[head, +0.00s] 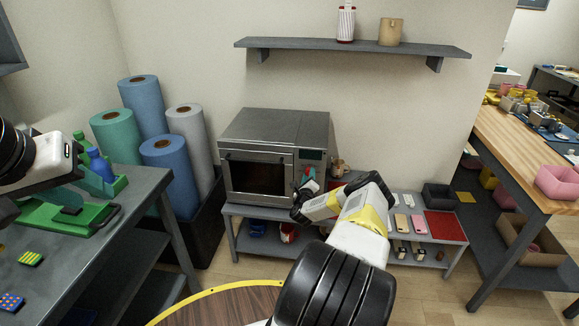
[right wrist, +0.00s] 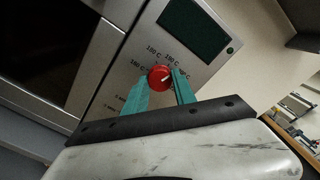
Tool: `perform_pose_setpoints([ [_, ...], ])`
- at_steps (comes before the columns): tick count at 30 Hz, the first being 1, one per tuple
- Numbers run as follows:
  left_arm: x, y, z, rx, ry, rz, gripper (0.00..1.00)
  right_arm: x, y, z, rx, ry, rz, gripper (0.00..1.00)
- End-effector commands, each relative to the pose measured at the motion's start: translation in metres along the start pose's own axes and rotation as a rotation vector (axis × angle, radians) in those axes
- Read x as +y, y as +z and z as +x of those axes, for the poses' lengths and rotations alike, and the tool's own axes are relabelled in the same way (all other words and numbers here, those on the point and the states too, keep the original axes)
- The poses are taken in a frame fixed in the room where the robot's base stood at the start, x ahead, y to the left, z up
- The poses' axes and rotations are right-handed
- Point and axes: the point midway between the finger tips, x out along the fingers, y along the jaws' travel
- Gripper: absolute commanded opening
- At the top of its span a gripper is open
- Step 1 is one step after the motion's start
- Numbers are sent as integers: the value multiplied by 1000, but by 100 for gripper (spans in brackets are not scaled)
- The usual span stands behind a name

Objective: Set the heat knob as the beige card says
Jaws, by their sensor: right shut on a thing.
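The red heat knob (right wrist: 159,78) is on the oven's front panel in the right wrist view, under a dark display. My right gripper (right wrist: 160,88) is shut on the knob, one teal finger on each side. In the head view my right gripper (head: 308,184) is at the right of the oven's front (head: 258,172), mostly behind my arm. I cannot pick out the beige card.
The oven stands on a low grey bench (head: 238,212) with several small items to its right. Rolls of material (head: 143,105) stand left of it. A wall shelf (head: 350,48) hangs above.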

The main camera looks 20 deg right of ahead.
Motion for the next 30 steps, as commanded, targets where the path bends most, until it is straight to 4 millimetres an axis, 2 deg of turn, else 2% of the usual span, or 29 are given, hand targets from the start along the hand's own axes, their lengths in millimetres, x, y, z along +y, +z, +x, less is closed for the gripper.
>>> perform_pose_setpoints([
  [15, 0, 0, 0, 0, 0, 0, 36, 0, -3, -1, 4, 0, 409, 0],
  [30, 0, 0, 0, 0, 0, 0, 36, 2, -2, -1, 4, 2, 537, 0],
])
